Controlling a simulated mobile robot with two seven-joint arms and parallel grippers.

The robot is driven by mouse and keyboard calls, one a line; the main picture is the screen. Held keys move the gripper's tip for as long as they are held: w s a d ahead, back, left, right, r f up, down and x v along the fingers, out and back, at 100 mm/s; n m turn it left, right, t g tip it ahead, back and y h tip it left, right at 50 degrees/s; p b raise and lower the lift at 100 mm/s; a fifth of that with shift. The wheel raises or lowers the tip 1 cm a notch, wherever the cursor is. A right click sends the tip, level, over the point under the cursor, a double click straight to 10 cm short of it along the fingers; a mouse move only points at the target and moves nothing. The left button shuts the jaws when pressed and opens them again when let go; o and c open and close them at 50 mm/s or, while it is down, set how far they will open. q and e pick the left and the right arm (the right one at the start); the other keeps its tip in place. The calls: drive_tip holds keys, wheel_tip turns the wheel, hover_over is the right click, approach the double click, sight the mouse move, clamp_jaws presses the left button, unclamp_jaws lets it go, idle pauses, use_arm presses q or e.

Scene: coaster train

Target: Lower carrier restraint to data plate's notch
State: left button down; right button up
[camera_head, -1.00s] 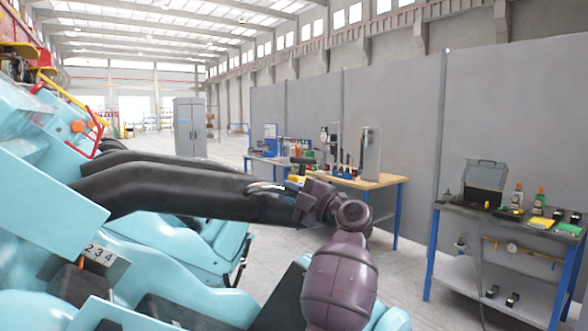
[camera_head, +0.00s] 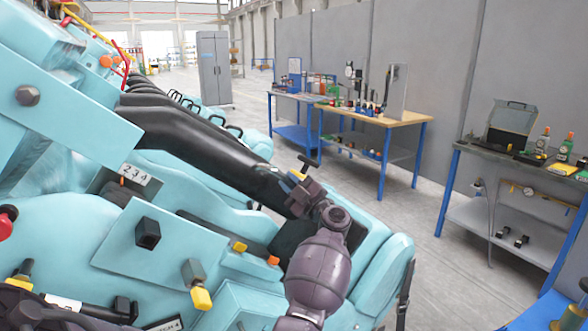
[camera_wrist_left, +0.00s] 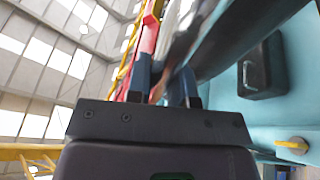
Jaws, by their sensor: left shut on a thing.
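The carrier restraint (camera_head: 200,140) is a long black padded bar sloping from the upper left down to the lower right across the turquoise carrier. My left gripper (camera_head: 298,185) is shut on the restraint's far end, by its dark handle. In the left wrist view the two blue-grey fingers (camera_wrist_left: 163,90) close on a blurred grey piece. The restraint's end is to the right of the plate. My right gripper is not in view.
The turquoise carrier (camera_head: 160,240) fills the lower left, with black and yellow knobs standing out from it. A wooden-topped bench (camera_head: 400,117) and a dark bench (camera_head: 490,150) with a case stand at the right. Grey floor lies between them and the carrier.

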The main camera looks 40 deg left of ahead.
use_arm(q)
drive_tip(key=shift+s+a+f+m, duration=0.1)
drive_tip(key=shift+s+f+m, duration=0.2)
drive_tip(key=shift+f, duration=0.4)
drive_tip(key=shift+s+a+f+m, duration=0.1)
drive_tip(key=shift+s+f+m, duration=0.15)
drive_tip(key=shift+f, duration=0.4)
drive_tip(key=c, duration=1)
unclamp_jaws()
drive_tip(key=shift+r, duration=0.1)
